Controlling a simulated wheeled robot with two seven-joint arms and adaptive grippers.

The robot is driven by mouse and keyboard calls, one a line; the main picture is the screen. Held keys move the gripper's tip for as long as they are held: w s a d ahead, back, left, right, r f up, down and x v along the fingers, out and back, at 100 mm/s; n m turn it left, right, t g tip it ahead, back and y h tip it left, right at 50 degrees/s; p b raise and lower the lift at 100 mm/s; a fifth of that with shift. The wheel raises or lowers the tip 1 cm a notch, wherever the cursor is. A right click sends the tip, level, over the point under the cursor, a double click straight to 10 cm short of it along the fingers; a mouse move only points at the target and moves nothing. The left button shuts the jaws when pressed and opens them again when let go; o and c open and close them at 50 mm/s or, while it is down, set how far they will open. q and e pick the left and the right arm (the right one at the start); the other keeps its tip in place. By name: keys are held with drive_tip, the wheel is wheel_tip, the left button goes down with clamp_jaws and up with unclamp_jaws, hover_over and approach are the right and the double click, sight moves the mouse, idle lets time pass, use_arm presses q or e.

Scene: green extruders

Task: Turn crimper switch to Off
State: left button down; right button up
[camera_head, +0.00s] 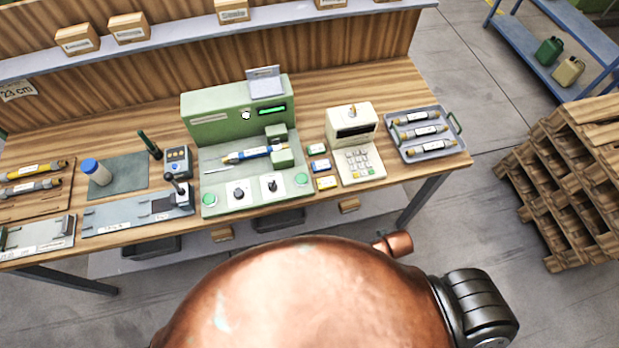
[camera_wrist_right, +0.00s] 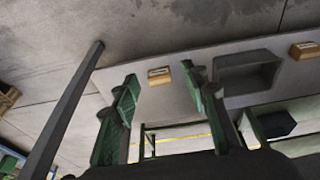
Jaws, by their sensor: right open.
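The green crimper (camera_head: 222,131) stands at the middle of the wooden bench in the head view. Its front panel has two dark switches, a left one (camera_head: 239,193) and a right one (camera_head: 272,185), each on a pale plate. I cannot read which way either is set. A blue-and-yellow part (camera_head: 250,154) lies across the crimper's bed. My right gripper (camera_wrist_right: 165,85) shows only in the right wrist view; its green fingers are open and apart, with nothing between them. It faces the area under the bench, away from the switches. My left gripper is in neither view.
A card terminal-like device (camera_head: 351,119) stands right of the crimper, beside a grey tray (camera_head: 441,154) of parts. Left are a crimp fixture (camera_head: 125,213) and a blue-capped bottle (camera_head: 96,171). Under the bench, the wrist view shows a grey bin (camera_wrist_right: 247,72) and a bench leg (camera_wrist_right: 67,115).

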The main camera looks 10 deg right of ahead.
sight(272, 184)
wheel_tip(272, 184, up, 14)
drive_tip(key=w+a, duration=0.2)
drive_tip(key=a, duration=0.1)
drive_tip(key=w+a+r+n+g+y, duration=0.1)
drive_tip(key=w+a+r+n, duration=0.2)
drive_tip(key=w+a, duration=0.3)
drive_tip(key=w+a+r+n+g, duration=0.1)
drive_tip(key=w+a+r+n, duration=0.2)
drive_tip(key=a, duration=1.3)
drive_tip(key=w+a+r+n+y+p, duration=0.1)
drive_tip(key=w+a+r+n, duration=0.2)
drive_tip(key=w+a, duration=0.6)
drive_tip(key=shift+a+r+n+g+y, duration=0.3)
drive_tip(key=shift+a+r+g, duration=0.1)
drive_tip(key=shift+a+r, duration=0.7)
drive_tip(key=w+d+r+h, duration=0.1)
drive_tip(key=w+d+h, duration=0.1)
drive_tip(key=w+d+r, duration=0.1)
drive_tip(key=w, duration=0.1)
drive_tip(key=shift+r+h, duration=0.35)
drive_tip(key=shift+h, duration=0.05)
wheel_tip(272, 184, down, 8)
drive_tip(key=shift+w+d+r, duration=0.1)
drive_tip(key=shift+w+r, duration=0.05)
drive_tip(key=shift+r, duration=0.05)
drive_tip(key=shift+c, duration=0.7)
